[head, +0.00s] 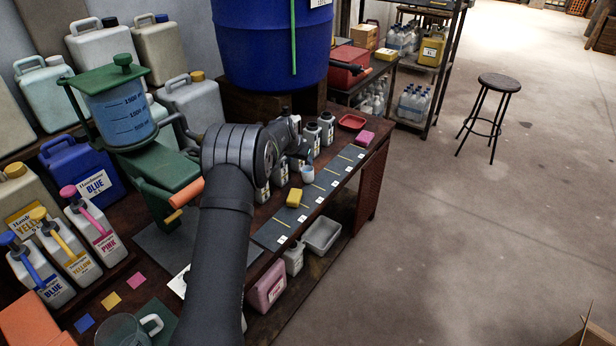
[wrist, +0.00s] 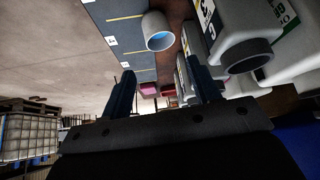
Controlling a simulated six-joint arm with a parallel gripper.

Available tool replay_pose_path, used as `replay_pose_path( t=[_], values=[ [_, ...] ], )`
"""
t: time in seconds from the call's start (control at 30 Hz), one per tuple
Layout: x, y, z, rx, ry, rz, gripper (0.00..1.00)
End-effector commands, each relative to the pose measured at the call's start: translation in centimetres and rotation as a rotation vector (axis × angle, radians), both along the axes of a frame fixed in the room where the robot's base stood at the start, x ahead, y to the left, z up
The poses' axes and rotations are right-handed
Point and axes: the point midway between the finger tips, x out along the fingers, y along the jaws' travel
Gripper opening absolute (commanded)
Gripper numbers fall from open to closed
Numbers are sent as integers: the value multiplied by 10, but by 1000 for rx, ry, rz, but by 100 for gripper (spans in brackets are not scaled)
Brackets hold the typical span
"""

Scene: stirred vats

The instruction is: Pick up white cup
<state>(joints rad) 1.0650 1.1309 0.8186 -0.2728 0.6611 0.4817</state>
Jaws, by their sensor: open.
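The white cup (head: 307,173) stands near the left edge of the dark numbered mat (head: 268,238), beside the row of bottles, in the head view. In the wrist view the white cup (wrist: 154,24) is at the top centre, its round mouth showing blue inside. My gripper (wrist: 163,84) is open, its two dark blue fingers apart with nothing held between them. The cup lies above the fingertips in the wrist picture, apart from them. In the head view my gripper is close to the cup and bottles, partly hidden by my arm.
White bottles (wrist: 240,45) stand close by the right finger in the wrist view. A large blue vat (head: 262,45) stands behind.

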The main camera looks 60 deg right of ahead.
Motion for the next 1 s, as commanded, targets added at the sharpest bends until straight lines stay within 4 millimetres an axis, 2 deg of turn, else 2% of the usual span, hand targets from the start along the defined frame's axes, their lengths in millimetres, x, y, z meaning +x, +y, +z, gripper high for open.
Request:
replay_pose_path(
  t=[0.1, 0.4, 0.6, 0.8, 1.0],
  values=[
    [1, -11, -19, 2, 0, -1, 56],
    [6, -35, -57, 1, 1, 1, 56],
    [9, -44, -71, 1, 1, 1, 56],
    [9, -48, -76, 1, 0, 1, 56],
    [11, -58, -94, 1, -1, 1, 56]
  ],
)
